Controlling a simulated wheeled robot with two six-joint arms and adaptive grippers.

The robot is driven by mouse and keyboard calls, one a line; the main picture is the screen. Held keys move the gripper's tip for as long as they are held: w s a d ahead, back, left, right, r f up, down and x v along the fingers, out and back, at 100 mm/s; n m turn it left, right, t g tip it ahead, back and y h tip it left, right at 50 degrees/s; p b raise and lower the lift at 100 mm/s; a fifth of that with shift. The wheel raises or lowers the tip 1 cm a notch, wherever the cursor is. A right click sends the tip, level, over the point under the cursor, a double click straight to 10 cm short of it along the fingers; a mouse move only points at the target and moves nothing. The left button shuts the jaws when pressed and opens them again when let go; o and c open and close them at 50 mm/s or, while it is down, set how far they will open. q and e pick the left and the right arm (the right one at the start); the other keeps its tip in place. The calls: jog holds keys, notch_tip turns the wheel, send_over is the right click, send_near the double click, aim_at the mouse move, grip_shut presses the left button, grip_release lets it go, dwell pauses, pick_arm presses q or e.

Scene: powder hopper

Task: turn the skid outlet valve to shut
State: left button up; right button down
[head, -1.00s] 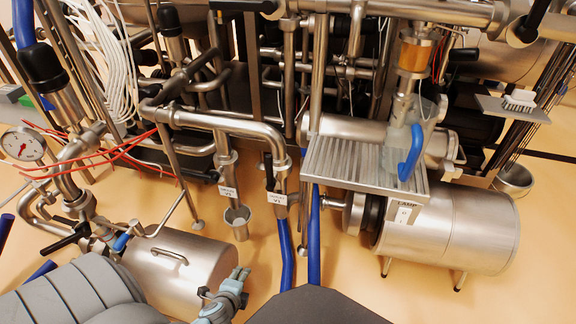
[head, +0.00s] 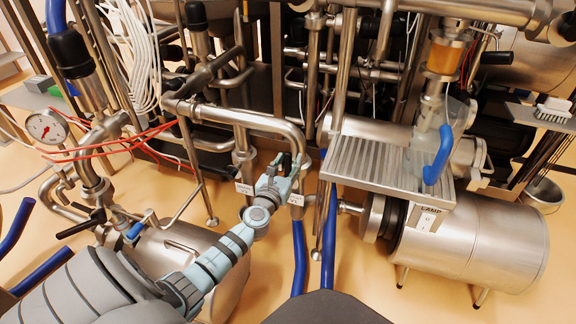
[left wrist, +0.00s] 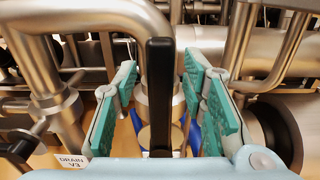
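The skid outlet valve appears to be the one with the upright black handle (left wrist: 160,95) on a steel pipe; its white tag (head: 296,199) is too small to read in the head view. My left gripper (head: 283,165) reaches the valve and hides most of it in the head view. In the left wrist view my left gripper (left wrist: 165,95) is open, with green-padded fingers on either side of the black handle. Gaps show between handle and pads. My right gripper is not in view.
A neighbouring pipe carries a tag reading DRAIN V3 (left wrist: 72,161), close left of my fingers. A ribbed steel platform (head: 378,163) and a steel drum (head: 485,245) stand to the right. A pressure gauge (head: 46,127) and red cables (head: 110,150) are at the left.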

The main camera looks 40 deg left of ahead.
pick_arm(q)
jog(key=shift+w, duration=0.1)
grip_shut()
